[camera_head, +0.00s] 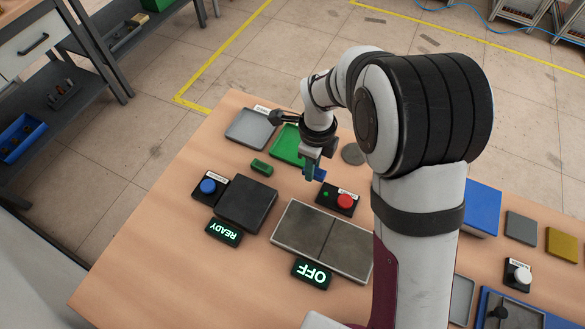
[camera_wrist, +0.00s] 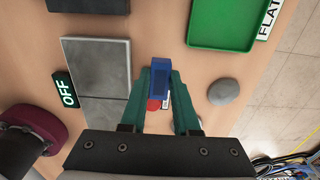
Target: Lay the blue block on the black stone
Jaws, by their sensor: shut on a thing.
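My gripper (camera_wrist: 160,85) is shut on the blue block (camera_wrist: 160,74), which sits between its green fingers in the wrist view. In the head view the block (camera_head: 319,174) is mostly hidden by the gripper (camera_head: 311,171), above the table near the red button. The black stone appears to be the dark square slab (camera_head: 246,203), left of my gripper in the head view, with nothing on its top. Part of the slab shows at the top edge of the wrist view (camera_wrist: 88,5).
A grey two-part plate (camera_head: 300,229) with an OFF sign (camera_head: 312,273) lies near the gripper. A red button (camera_head: 345,201), blue button (camera_head: 208,186), READY sign (camera_head: 224,232), green block (camera_head: 262,168), green tray (camera_head: 287,145) and grey disc (camera_head: 353,153) stand around.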

